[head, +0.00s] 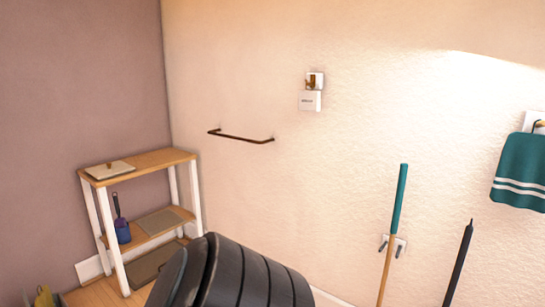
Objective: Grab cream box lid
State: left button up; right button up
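The cream box lid (110,170) appears to be the flat cream piece with a small dark knob on top. It lies on the left part of the top board of a wooden shelf unit (160,158) with white legs. No box is seen under it. A large dark ribbed part, likely my own arm, fills the bottom middle. Neither gripper's fingers show.
The middle board holds a blue container with a handle (122,230) and a flat mat (164,221). A dark rail (240,137) is on the wall. A teal-topped pole (396,215), a dark pole (459,262) and a teal towel (520,170) are at right.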

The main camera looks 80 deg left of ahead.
aim_at(109, 169)
jog(key=j+u, duration=0.15)
jog(key=u, duration=2.85)
jog(key=k+u, duration=0.1)
jog(key=u, duration=0.6)
jog(key=i+l+z, duration=0.1)
jog(key=i+z, duration=0.35)
jog(key=i, duration=1.35)
jog(key=i+u, duration=0.25)
jog(key=i+l+u, duration=0.25)
jog(key=i, duration=0.2)
jog(key=i+l+u, duration=0.45)
jog(key=u, duration=0.25)
jog(key=i+l+u, duration=0.55)
jog(key=l+u, duration=0.15)
jog(key=u, duration=0.2)
jog(key=i+l+u, duration=0.15)
jog(key=l+u, duration=0.3)
